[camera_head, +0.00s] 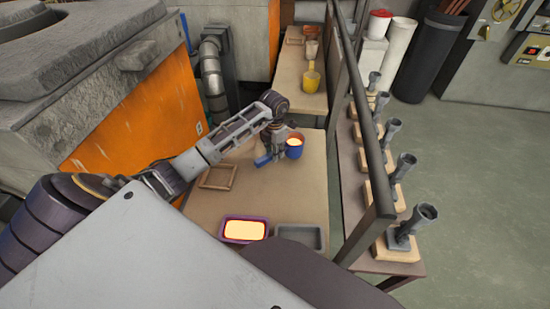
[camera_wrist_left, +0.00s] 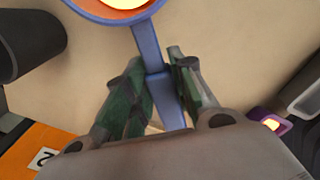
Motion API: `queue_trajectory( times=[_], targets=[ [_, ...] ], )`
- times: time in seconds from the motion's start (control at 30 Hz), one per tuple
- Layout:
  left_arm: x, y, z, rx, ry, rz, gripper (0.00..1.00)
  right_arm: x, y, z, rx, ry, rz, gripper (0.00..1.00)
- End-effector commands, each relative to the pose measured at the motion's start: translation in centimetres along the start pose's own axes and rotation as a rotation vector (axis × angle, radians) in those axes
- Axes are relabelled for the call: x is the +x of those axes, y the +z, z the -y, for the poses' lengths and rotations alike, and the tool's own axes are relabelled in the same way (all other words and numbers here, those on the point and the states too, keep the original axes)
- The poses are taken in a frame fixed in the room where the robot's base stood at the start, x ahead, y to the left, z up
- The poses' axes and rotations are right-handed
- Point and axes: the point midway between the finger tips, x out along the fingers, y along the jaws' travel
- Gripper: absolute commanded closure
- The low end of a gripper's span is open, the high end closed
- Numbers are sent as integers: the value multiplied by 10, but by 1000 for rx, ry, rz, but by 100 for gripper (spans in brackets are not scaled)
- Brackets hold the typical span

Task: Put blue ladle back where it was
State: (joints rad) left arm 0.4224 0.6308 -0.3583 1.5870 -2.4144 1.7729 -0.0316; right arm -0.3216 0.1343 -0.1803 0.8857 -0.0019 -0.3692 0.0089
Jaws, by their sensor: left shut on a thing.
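The blue ladle (camera_head: 295,150) is over the wooden table (camera_head: 272,195) in the head view, with glowing pale-orange contents in its bowl. My left gripper (camera_head: 275,157) is at its handle. In the left wrist view, the fingers of my left gripper (camera_wrist_left: 155,95) are on both sides of the ladle's blue handle (camera_wrist_left: 148,45), shut on it. The bowl is beyond the fingertips at the top edge, partly cut off. Whether the ladle touches the table or hangs just above it, I cannot tell. My right gripper is not in view.
A thin wooden frame (camera_head: 218,177) lies left on the table. A purple tray with glowing contents (camera_head: 244,230) and a grey tray (camera_head: 301,237) sit at the near edge. A yellow ladle (camera_head: 311,80) is on the far table. A dark rail (camera_head: 368,130) borders the right side.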

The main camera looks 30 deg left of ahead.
Motion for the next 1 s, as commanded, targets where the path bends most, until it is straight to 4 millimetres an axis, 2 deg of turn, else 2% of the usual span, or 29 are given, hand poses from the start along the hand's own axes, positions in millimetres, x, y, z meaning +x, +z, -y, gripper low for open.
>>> queue_trajectory(
  times=[0.3,0.83,0.87,1.0],
  targets=[
    [30,0,1,0,-2,1,100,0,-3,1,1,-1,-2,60],
    [36,0,0,0,0,2,100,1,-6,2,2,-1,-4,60],
    [36,0,0,0,-1,0,71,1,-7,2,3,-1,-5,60],
    [36,0,0,0,-1,0,54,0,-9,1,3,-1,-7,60]
  ],
)
